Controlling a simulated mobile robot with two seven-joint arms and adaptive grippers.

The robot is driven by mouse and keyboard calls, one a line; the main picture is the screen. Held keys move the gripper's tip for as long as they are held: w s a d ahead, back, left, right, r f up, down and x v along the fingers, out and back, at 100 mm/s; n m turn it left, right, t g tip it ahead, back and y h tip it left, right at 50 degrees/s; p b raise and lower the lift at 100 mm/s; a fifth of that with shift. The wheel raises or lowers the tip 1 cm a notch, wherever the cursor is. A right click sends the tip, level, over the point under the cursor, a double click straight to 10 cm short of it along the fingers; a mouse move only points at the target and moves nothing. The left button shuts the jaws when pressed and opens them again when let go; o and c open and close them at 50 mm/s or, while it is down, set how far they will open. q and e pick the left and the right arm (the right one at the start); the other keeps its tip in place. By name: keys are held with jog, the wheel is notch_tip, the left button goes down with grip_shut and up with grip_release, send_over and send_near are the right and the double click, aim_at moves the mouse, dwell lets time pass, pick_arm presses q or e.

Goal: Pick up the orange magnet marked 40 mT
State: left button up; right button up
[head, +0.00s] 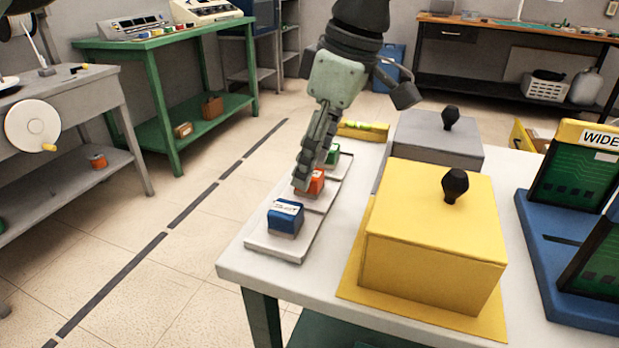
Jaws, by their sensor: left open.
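The orange magnet (316,183) sits in the middle of a light grey tray (278,247) on the white table. Its top label is partly hidden, and I cannot read the mark. A blue magnet (285,217) with a white label is nearer on the same tray, and a green magnet (333,155) is farther back. My left gripper (304,178) reaches down from above, open, with its fingertips at the orange magnet's left side and top. The fingers overlap in this view, so I cannot tell whether they touch it or straddle it. My right gripper is not in view.
Right of the tray stand a yellow box (430,245) and a grey box (432,137), each with a black knob. A yellow level (362,130) lies behind the tray. A blue stand (560,270) with green boards is at the right. Floor is open to the left.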

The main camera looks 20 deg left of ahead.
pick_arm(q)
jog(key=shift+a+f, duration=0.15)
jog(key=shift+f, duration=0.45)
grip_shut()
jog(key=shift+r, duration=0.2)
